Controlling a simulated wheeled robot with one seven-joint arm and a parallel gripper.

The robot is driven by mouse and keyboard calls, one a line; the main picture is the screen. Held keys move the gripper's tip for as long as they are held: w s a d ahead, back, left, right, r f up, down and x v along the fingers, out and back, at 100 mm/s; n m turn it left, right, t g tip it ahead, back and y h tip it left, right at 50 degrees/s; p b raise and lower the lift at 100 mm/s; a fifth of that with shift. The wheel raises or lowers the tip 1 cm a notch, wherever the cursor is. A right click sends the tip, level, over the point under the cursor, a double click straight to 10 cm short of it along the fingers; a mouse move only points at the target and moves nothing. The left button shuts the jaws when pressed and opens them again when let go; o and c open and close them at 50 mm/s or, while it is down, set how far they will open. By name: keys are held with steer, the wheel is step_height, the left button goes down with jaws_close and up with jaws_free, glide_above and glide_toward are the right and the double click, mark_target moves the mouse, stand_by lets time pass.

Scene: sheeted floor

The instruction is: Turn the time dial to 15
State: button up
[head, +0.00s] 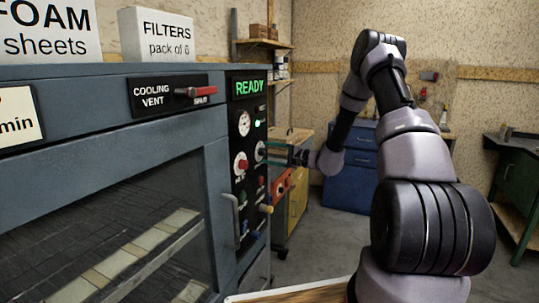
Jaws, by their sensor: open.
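The dark control panel (251,162) stands on the right front edge of the blue-grey machine, with a lit green READY display (250,88). On it are a round white gauge (244,122), a red-and-white dial (241,164) and a dark knob (261,152). Their markings are too small to read, so I cannot tell which is the time dial or its setting. My gripper (276,156) is open, reaching from the right toward the dark knob. The picture is too small to show whether its fingers touch or surround the knob.
The machine's window door (110,235) has a grey handle (235,220) left of the panel's lower part. A red-handled cooling vent lever (197,92) is above. A yellow cabinet (297,208) and blue drawers (350,180) stand behind. A green bench (518,190) is at right.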

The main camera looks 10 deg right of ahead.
steer(key=v, duration=1.1)
steer(key=shift+a, duration=0.1)
steer(key=s+a+r+n+g+h, duration=0.25)
steer(key=s+a+r+g, duration=0.2)
steer(key=s+r, duration=0.3)
steer(key=s+a+r+n+g+h, duration=0.2)
steer(key=s+a+r+n+g, duration=0.25)
steer(key=s+r, duration=0.35)
steer(key=s+d+r+t+h, duration=0.2)
steer(key=s+r+h, duration=0.2)
steer(key=s, duration=0.5)
steer(key=s+d+r+t+h, duration=0.3)
steer(key=s+r+h, duration=0.1)
steer(key=s, duration=0.5)
steer(key=shift+d+r+m+t, duration=0.3)
steer(key=shift+r+m, duration=0.1)
